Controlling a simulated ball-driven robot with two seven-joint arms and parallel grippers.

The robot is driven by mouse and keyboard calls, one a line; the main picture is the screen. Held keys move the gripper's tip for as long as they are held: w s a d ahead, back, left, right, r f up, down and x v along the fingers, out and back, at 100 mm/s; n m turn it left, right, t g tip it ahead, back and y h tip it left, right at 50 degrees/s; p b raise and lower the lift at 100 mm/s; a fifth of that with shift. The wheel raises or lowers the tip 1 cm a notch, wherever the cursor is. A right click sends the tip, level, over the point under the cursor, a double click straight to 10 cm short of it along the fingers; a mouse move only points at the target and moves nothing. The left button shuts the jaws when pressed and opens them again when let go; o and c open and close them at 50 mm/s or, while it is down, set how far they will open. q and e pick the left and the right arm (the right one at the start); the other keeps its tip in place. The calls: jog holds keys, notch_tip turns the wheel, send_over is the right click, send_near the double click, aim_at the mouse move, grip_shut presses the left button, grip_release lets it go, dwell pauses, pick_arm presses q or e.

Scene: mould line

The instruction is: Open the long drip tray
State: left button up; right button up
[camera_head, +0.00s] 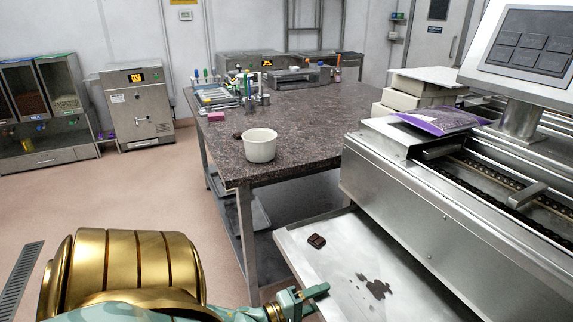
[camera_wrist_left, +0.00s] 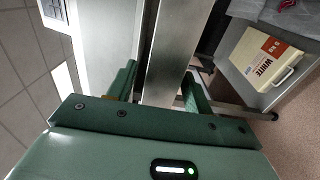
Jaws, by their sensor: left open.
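The long drip tray (camera_head: 335,262) is a flat steel tray sticking out from under the steel mould line machine (camera_head: 420,215). A small chocolate piece and a dark brown smear lie on it. My left gripper (camera_head: 312,298) is at the tray's near left edge, its green fingers apart. In the left wrist view my left gripper (camera_wrist_left: 160,92) has one finger on each side of a steel strip (camera_wrist_left: 168,50), which looks like the tray's edge. Whether the fingers touch it I cannot tell. My right gripper is out of view.
A dark stone-topped table (camera_head: 310,125) with a white pot (camera_head: 260,145) stands beyond the tray, its leg close to the tray's left corner. A purple bag (camera_head: 440,120) lies on the machine. The pink floor (camera_head: 150,195) at left is clear.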

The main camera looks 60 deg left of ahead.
pick_arm(q)
jog(key=s+a+p, duration=0.1)
jog(key=s+p, duration=0.1)
jog(key=s, duration=1.4)
jog(key=shift+a, duration=0.15)
jog(key=shift+s, duration=0.1)
jog(key=s+f+m+g+y, duration=0.1)
jog(key=s+f+m+g, duration=0.6)
jog(key=s+f+m, duration=0.5)
jog(key=s+f+m+g+y, duration=0.1)
jog(key=s+f+m+g, duration=0.7)
jog(key=f, duration=0.6)
jog(key=s+d+f+m+g, duration=0.25)
jog(key=s+d+f, duration=0.25)
jog(key=s+d, duration=0.35)
jog(key=w+d+n, duration=0.1)
jog(key=w+d, duration=0.3)
jog(key=d, duration=0.3)
jog(key=shift+w+d+f+p, duration=0.35)
jog(key=shift+d+f, duration=0.05)
